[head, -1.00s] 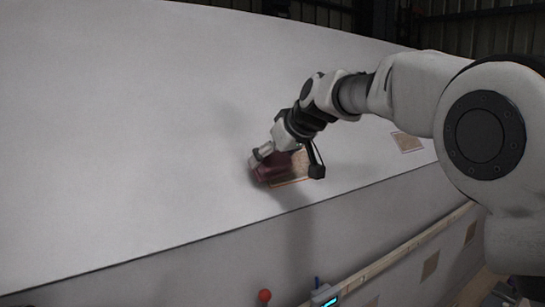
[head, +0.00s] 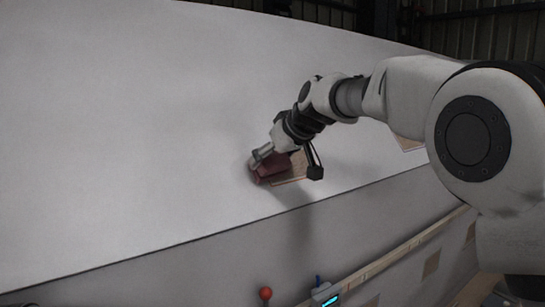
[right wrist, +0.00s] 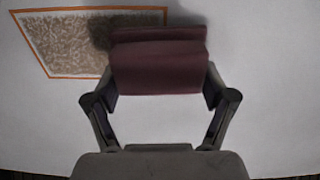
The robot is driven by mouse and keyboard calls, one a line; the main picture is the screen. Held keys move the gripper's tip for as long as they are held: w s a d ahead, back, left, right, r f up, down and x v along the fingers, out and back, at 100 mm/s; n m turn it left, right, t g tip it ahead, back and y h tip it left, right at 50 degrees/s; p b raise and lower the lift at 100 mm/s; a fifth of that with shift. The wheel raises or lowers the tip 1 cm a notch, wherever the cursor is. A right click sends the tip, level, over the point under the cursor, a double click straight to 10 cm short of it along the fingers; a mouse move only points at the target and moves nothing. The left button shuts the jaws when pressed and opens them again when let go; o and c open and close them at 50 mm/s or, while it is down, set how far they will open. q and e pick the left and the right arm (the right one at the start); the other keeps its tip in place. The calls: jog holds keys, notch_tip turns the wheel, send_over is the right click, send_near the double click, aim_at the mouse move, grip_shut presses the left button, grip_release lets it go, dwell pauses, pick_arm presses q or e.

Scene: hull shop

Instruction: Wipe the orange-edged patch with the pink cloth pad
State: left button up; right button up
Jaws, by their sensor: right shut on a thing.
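The pink cloth pad shows dark red; in the right wrist view the pad (right wrist: 160,66) sits between the fingers of my right gripper (right wrist: 160,90). In the head view my right gripper (head: 262,157) is shut on the pad (head: 272,168), close against the pale hull. The orange-edged patch (right wrist: 62,45) is a speckled brown area, to the left of and partly behind the pad in the right wrist view. In the head view part of the patch (head: 298,168) shows beside the pad; my gripper hides some of it. I cannot tell whether the pad touches the surface. My left gripper is not in view.
The large white hull panel (head: 130,130) slopes across the view and is bare on the left. Another patch (head: 408,142) lies farther right, partly behind my arm. Below are a wooden rail (head: 395,255), a red knob (head: 265,293) and a small device with a lit screen (head: 327,298).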

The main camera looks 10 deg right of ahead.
jog(key=shift+w+a+f, duration=0.15)
jog(key=shift+w+f, duration=0.1)
jog(key=shift+w, duration=0.05)
